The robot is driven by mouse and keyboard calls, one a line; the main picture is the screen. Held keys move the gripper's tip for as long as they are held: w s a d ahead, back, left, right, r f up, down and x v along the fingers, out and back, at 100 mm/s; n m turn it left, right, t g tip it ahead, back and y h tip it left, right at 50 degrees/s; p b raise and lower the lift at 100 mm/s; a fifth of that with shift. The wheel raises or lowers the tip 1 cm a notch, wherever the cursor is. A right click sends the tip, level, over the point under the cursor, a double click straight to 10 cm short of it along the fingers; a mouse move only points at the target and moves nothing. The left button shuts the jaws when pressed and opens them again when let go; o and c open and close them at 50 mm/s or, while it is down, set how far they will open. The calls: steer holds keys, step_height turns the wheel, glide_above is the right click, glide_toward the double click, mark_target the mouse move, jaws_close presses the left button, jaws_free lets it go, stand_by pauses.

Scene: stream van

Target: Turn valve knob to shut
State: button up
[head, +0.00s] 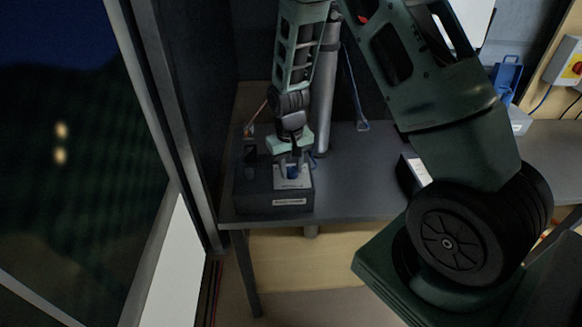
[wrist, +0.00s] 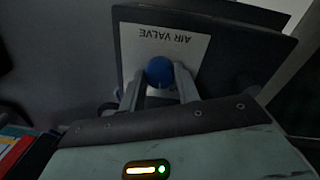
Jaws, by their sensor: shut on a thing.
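The valve knob (wrist: 160,72) is blue and round. It sits on a white plate (wrist: 190,44) that reads "AIR VALVE", upside down in the wrist view. In the head view the plate is on top of a dark box (head: 272,198) on the grey bench, and a bit of the blue knob (head: 293,171) shows. My gripper (wrist: 158,80) has one finger on each side of the knob and is shut on it; it points down at the box in the head view (head: 291,165). Any pointer mark on the knob is too small to read.
The grey bench (head: 355,180) is clear just right of the box. A grey post (head: 324,95) stands close behind my gripper. A dark wall lies to the left. A blue item (head: 507,75) and a switch box (head: 567,62) are at the right.

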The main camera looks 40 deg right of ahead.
mark_target(290, 171)
steer(key=n, duration=0.3)
steer(key=shift+n, duration=2)
steer(key=o, duration=1)
steer(key=r, duration=1.1)
steer(key=r+b, duration=0.1)
steer(key=r, duration=0.5)
steer(key=shift+s+a+r, duration=0.15)
steer(key=shift+a+r, duration=0.05)
steer(key=shift+a, duration=0.05)
